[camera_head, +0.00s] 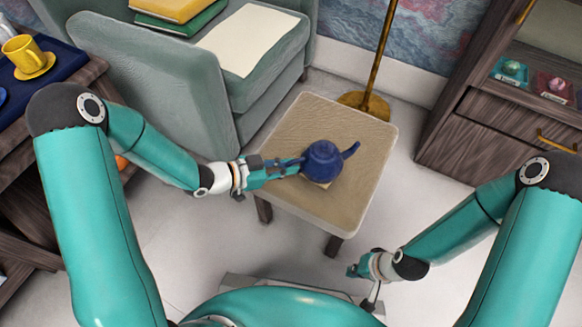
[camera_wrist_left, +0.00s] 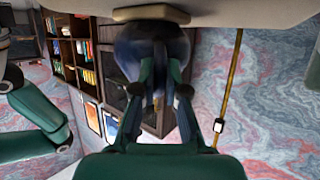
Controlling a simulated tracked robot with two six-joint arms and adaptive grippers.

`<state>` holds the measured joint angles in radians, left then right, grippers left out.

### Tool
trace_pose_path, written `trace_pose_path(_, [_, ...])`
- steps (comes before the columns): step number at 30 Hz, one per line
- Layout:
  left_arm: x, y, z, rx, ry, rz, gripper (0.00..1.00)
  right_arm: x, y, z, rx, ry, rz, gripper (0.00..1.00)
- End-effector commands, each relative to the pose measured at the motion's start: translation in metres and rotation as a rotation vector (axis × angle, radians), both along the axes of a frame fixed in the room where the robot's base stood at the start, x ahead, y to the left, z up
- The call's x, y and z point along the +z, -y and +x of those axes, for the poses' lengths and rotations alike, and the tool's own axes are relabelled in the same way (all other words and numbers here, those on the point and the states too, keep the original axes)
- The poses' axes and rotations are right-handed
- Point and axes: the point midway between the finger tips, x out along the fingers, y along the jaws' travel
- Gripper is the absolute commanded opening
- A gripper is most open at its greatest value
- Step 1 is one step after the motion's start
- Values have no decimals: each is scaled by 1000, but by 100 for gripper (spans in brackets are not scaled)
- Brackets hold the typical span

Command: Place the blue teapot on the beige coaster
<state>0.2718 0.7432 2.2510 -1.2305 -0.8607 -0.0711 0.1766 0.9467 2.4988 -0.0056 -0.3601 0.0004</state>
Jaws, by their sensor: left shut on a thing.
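The blue teapot (camera_head: 323,158) is upright over the beige coaster (camera_head: 325,184) on the small table, with its spout to the right. Only the coaster's near edge shows below the teapot in the head view. My left gripper (camera_head: 297,166) is shut on the teapot's left side, at its handle. The left wrist view is upside down; the dark teapot (camera_wrist_left: 150,50) is between the fingers, and its base meets or nearly meets the coaster (camera_wrist_left: 150,13). I cannot tell whether its full weight rests there. My right gripper (camera_head: 356,270) is low, near the table's front, away from the teapot; its jaws are too small to read.
The small beige-topped table (camera_head: 285,125) is otherwise clear. A grey-green armchair (camera_head: 165,80) stands behind left, with a brass pole (camera_head: 382,55) behind the table. A dark wooden cabinet (camera_head: 500,130) is at right. A desk at left holds a yellow cup (camera_head: 22,52).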

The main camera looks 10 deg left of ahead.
Motion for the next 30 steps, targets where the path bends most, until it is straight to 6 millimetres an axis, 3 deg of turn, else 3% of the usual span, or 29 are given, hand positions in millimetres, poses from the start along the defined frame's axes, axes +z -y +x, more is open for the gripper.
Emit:
trace_pose_path(6, [-1,0,1,0,2,-2,0,-2,0,0,0,0,0,0])
trace_pose_path(7, [-2,0,0,-1,0,0,15,-2,0,0,0,0,0,0])
trace_pose_path(11, [-1,1,0,-1,0,0,37,-1,0,0,0,0,0,0])
trace_pose_path(23, [3,-1,-1,0,-1,-1,37,2,0,0,0,0,0,0])
trace_pose_path(30, [17,-28,-18,5,-2,0,37,17,0,0,0,0,0,0])
